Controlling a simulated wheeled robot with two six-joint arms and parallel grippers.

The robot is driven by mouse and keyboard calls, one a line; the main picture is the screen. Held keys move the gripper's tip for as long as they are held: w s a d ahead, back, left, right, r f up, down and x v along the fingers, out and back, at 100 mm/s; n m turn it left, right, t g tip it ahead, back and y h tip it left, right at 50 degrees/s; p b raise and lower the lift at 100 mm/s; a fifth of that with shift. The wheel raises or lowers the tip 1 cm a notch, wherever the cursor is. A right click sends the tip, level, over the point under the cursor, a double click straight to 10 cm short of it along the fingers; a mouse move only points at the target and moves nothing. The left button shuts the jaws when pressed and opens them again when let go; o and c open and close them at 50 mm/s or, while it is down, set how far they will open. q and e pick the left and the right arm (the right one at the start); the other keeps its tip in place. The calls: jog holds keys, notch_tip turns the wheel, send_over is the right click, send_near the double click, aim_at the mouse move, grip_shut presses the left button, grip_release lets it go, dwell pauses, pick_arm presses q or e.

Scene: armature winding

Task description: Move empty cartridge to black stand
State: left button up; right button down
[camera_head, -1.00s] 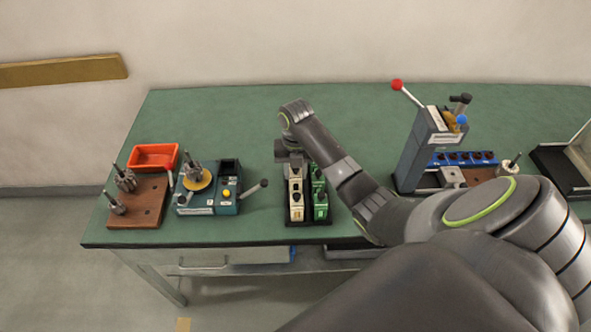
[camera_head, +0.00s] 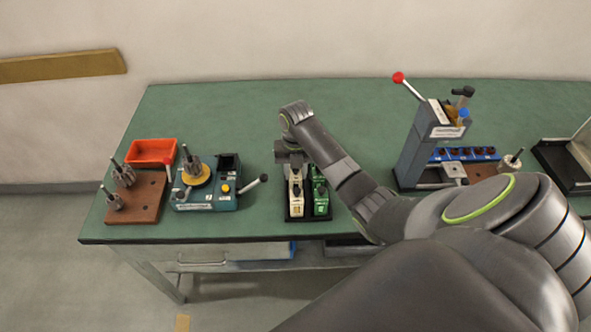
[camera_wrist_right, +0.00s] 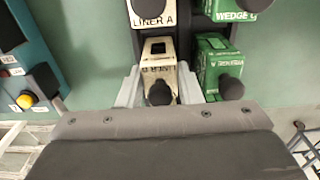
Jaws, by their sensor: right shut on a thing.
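A black stand (camera_head: 308,221) near the table's front edge carries cream and green cartridges. My right gripper (camera_head: 289,158) is at the back of its left column; the arm hides part of the stand. In the right wrist view my right gripper (camera_wrist_right: 158,84) is shut on a cream cartridge (camera_wrist_right: 157,47), with a finger on each side. The cartridge is in line with another cream cartridge marked LINER A (camera_wrist_right: 153,12) and beside a green cartridge (camera_wrist_right: 213,58). I cannot tell whether it touches the stand, or whether it is empty. My left gripper is not in view.
A teal device with a lever (camera_head: 226,200), a brown board with metal parts (camera_head: 150,186) and an orange tray (camera_head: 149,151) are left. A grey press with a red knob (camera_head: 421,150) stands right, with a blue strip (camera_head: 466,153). The table's back left is clear.

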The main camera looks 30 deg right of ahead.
jog(key=c, duration=0.9)
grip_release()
jog(key=shift+c, duration=0.2)
jog(key=shift+r, duration=0.15)
jog(key=shift+r+p, duration=2.15)
jog(key=shift+p, duration=0.4)
